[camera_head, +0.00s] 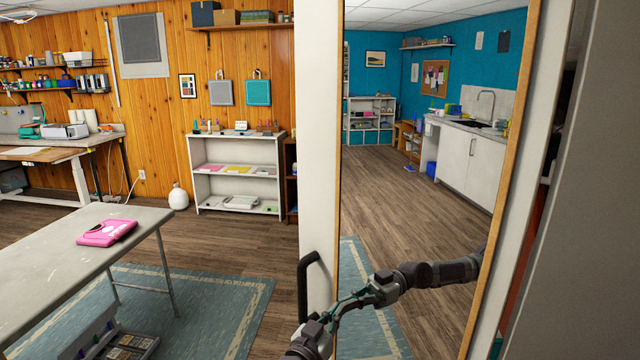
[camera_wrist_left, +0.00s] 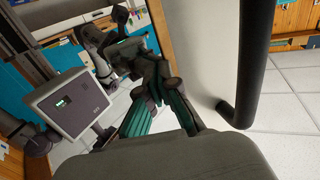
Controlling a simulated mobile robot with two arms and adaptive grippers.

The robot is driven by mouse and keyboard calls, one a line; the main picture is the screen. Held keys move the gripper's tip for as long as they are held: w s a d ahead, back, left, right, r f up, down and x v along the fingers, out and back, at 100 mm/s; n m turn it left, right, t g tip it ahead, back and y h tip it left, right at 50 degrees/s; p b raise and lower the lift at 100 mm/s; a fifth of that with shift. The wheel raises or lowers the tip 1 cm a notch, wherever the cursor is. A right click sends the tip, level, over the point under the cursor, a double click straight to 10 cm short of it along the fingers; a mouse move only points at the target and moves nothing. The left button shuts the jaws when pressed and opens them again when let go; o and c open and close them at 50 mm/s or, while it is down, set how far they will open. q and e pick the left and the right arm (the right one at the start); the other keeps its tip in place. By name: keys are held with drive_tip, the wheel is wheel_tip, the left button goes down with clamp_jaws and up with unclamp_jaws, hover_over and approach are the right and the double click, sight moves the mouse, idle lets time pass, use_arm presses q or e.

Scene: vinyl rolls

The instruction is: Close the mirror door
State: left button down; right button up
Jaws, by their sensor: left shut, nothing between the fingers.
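The mirror door (camera_head: 318,150) stands tall in the middle right of the head view. It has a white border, a thin wooden frame and a mirror (camera_head: 400,215) reflecting the room. Its black bar handle (camera_head: 303,290) is on the left white border, and it also shows in the wrist view (camera_wrist_left: 250,65). My left gripper (camera_head: 338,316) is shut and empty, at the lower mirror just right of the handle. Its teal fingers (camera_wrist_left: 155,100) are close to the glass; I cannot tell whether they touch. Its reflection shows beside it. My right gripper is out of view.
A grey table (camera_head: 50,265) with a pink item (camera_head: 106,232) stands at left on a blue rug (camera_head: 215,305). A white shelf (camera_head: 238,170) is against the wood wall. A dark gap (camera_head: 545,210) and a grey panel (camera_head: 595,200) lie right of the door.

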sight(347, 304)
use_arm(q)
drive_tip(key=shift+w+d, duration=0.4)
drive_tip(key=shift+w, duration=0.1)
drive_tip(key=shift+w+d+b, duration=0.8)
drive_tip(key=shift+w+d, duration=0.3)
